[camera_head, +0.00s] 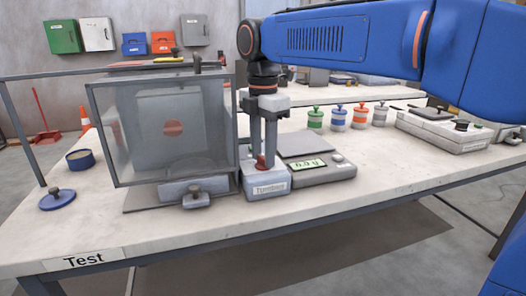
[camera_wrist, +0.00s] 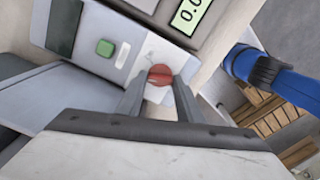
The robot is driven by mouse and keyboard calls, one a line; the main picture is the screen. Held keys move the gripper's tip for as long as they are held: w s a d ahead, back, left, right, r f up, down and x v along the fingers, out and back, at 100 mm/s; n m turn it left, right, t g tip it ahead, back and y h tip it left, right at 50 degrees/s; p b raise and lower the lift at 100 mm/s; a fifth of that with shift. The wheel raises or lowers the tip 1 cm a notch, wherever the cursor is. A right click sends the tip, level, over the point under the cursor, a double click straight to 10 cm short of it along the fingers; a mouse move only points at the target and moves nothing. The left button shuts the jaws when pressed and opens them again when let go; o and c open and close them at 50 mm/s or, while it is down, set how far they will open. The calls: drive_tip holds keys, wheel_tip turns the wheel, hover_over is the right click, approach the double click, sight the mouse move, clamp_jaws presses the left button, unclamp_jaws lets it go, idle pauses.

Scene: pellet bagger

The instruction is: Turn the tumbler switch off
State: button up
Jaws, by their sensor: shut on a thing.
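The tumbler switch box (camera_head: 266,184) is a small grey box with a label on its front, on the table between the clear-walled chamber and the scale. Its red knob (camera_head: 261,162) sticks up from the top. My gripper (camera_head: 264,154) points straight down over the box, with its fingertips at the knob. In the wrist view the red knob (camera_wrist: 160,74) sits between the two fingertips, and my gripper (camera_wrist: 160,82) is shut on it. A green button (camera_wrist: 105,47) and a dark rocker-like part (camera_wrist: 63,25) show on the same box's face. The knob's exact setting is hard to tell.
The clear-walled chamber (camera_head: 205,110) stands close on the left of my gripper. The scale (camera_head: 325,167) with a green display is close on the right. Several coloured-lid jars (camera_head: 338,118) stand behind.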

sight(263, 157)
drive_tip(key=shift+n, duration=0.9)
drive_tip(key=o, duration=1.1)
wheel_tip(263, 157, up, 17)
drive_tip(key=shift+r, duration=0.2)
